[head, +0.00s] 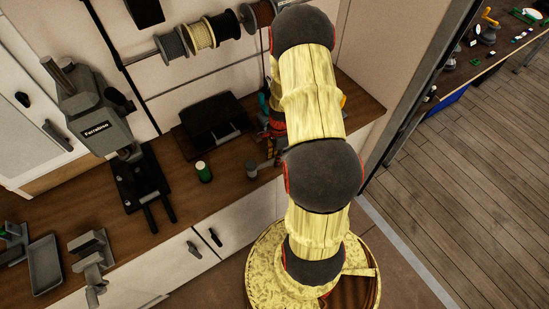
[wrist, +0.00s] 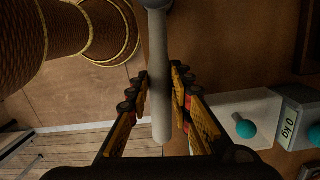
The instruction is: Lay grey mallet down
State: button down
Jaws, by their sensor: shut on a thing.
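The grey mallet shows in the wrist view as a long pale grey handle (wrist: 158,60) running from the top edge down between my fingers. A darker, rounded part shows at its top end, cut off by the frame. My gripper (wrist: 158,84) is shut on the handle, with one orange and black finger on each side. The mallet is held over a brown surface (wrist: 215,50); I cannot tell how far above it. In the head view my arm covers most of the area around the gripper, and I cannot make out the mallet there.
The wooden counter (head: 75,215) carries a green can (head: 203,171), a small grey jar (head: 251,170), a black box (head: 212,122) and a press (head: 100,120).

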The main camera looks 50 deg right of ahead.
jog(key=shift+f+b, duration=0.5)
jog(key=shift+f, duration=0.35)
jog(key=c, duration=1.5)
grip_release()
jog(key=shift+r, duration=0.1)
notch_tip(320, 180, up, 12)
jog(key=d, duration=0.1)
jog(key=shift+d, duration=0.2)
